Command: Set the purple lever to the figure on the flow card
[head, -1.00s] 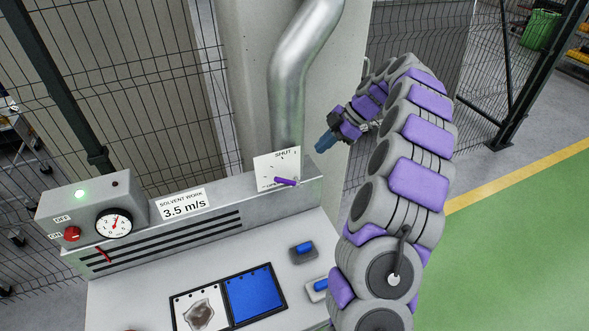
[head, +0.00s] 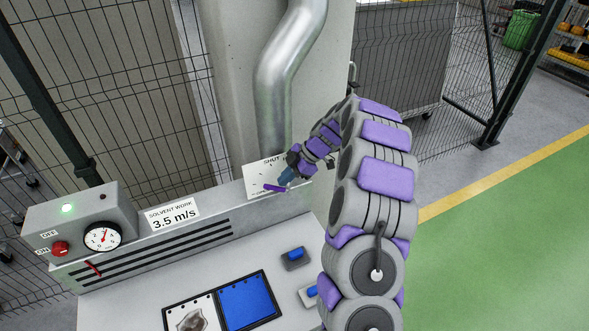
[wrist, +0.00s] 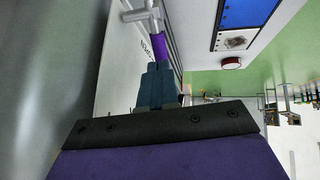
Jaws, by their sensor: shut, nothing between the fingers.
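The purple lever (head: 276,188) sticks out from a white plate (head: 257,174) marked SHUT at the top, on the back ledge of the bench below the duct. The lever points left in the head view. My gripper (head: 287,177) is shut and empty, with its blue-grey fingertips close to the lever. In the wrist view the fingertips (wrist: 158,82) lie just below the purple lever (wrist: 159,46); I cannot tell whether they touch. The flow card (head: 172,215) reads SOLVENT WORK 3.5 m/s. A round dial (head: 103,236) with a red needle sits left of the card.
A control box (head: 82,218) carries a lit green lamp (head: 68,209) and a red knob (head: 60,248). A silver duct (head: 284,80) rises behind the lever plate. Blue-topped blocks (head: 295,255) and a blue panel (head: 248,300) lie on the bench. Mesh fencing stands behind.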

